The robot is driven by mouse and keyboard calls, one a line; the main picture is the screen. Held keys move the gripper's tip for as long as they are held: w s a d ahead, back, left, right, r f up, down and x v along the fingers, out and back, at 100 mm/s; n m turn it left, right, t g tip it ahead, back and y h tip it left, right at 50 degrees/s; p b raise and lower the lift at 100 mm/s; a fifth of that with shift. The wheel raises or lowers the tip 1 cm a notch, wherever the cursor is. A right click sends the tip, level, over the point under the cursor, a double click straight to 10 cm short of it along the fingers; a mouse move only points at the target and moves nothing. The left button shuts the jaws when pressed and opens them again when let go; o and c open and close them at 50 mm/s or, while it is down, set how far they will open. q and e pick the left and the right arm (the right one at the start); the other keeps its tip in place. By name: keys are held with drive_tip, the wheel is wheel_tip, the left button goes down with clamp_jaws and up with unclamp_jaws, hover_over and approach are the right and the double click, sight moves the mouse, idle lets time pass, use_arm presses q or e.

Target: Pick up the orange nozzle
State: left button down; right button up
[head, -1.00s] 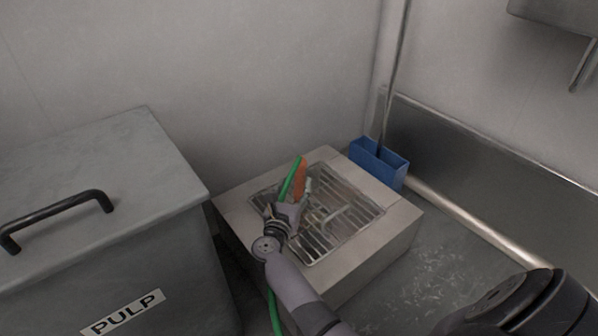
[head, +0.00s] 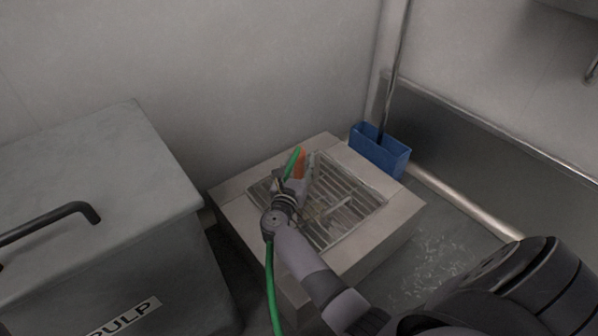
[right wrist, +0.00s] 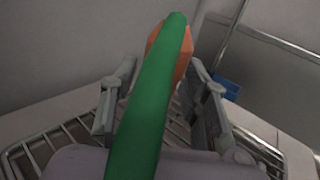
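The orange nozzle (head: 299,164) is at the end of a green hose, above the metal grate (head: 352,205) of a low block. My right gripper (head: 296,174) is at the nozzle, over the left part of the grate. In the right wrist view the nozzle (right wrist: 184,62) shows behind the green hose (right wrist: 150,105), which hides much of it. The fingers of my right gripper (right wrist: 163,66) stand on either side of the nozzle and hose, apart, with gaps visible. My left gripper is not in view.
A grey bin marked PULP (head: 90,185) with a black handle stands at the left. A blue box (head: 379,150) with a pole in it is behind the block. Walls close in the back and right. The hose (head: 270,285) hangs along my right arm.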

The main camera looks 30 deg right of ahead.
clamp_jaws()
idle(0.3)
drive_tip(key=shift+r, duration=0.1)
